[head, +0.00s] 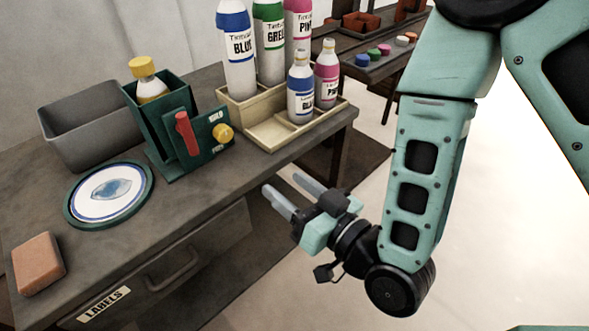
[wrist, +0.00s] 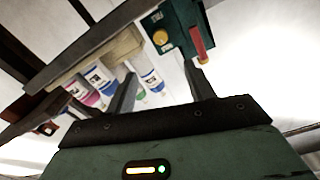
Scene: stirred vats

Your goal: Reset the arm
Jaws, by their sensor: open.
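My gripper (head: 292,192) is in the head view, in front of the table's front edge and beside the drawer, with its fingers pointing left. Its two fingers are apart with nothing between them. In the wrist view my gripper (wrist: 163,83) also shows open and empty. My teal arm comes down from the upper right of the head view and touches nothing that I can see.
The table (head: 60,190) holds a wooden bottle rack (head: 270,130), a green stand (head: 165,130) with a red lever, a grey bin (head: 85,130), a plate (head: 108,194) and a sponge (head: 38,263). A drawer (head: 165,265) is below. Floor at right is clear.

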